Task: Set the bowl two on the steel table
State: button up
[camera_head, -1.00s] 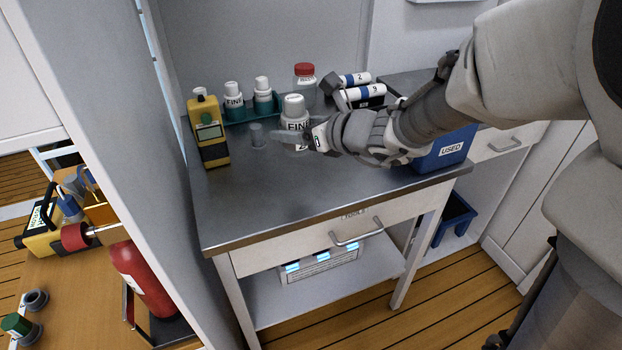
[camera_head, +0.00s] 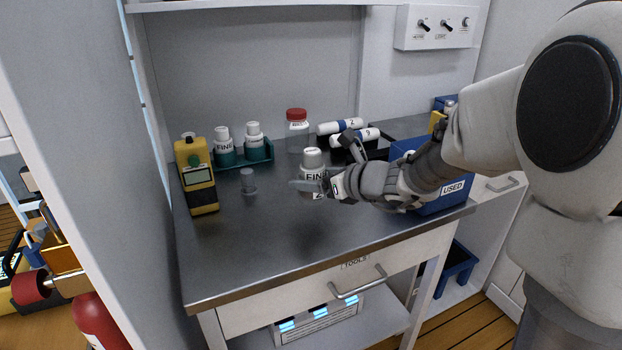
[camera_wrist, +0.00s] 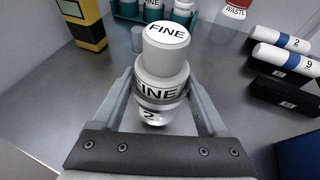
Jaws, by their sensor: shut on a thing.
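Bowl two is a clear cup marked "2" (camera_wrist: 152,115), with a white, capped "FINE" cartridge (camera_wrist: 165,55) standing in it. In the head view the cartridge (camera_head: 313,160) is upright above the front half of the steel table (camera_head: 250,240). My gripper (camera_wrist: 161,92) is shut around the bowl, one finger on each side, and it also shows in the head view (camera_head: 315,187). A dark shadow lies on the table in front of and below the bowl, which looks raised off the surface. The bowl's underside is hidden.
A yellow meter (camera_head: 197,178), a small clear cup (camera_head: 248,182) and a green rack (camera_head: 240,156) with white cartridges stand to the left. A red-capped jar (camera_head: 297,130), cylinders numbered 2 and 9 (camera_head: 355,136) and a blue USED bin (camera_head: 432,205) are behind and right. The table's front is clear.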

aim_at(324, 196)
jog(key=shift+w+d+f, duration=0.2)
jog(key=shift+d, duration=0.1)
jog(key=shift+f, duration=0.2)
jog(key=shift+f+b, duration=1)
jog(key=shift+f, duration=0.75)
jog(key=shift+f, duration=0.1)
jog(key=o, duration=1.3)
jog(key=shift+o, duration=0.2)
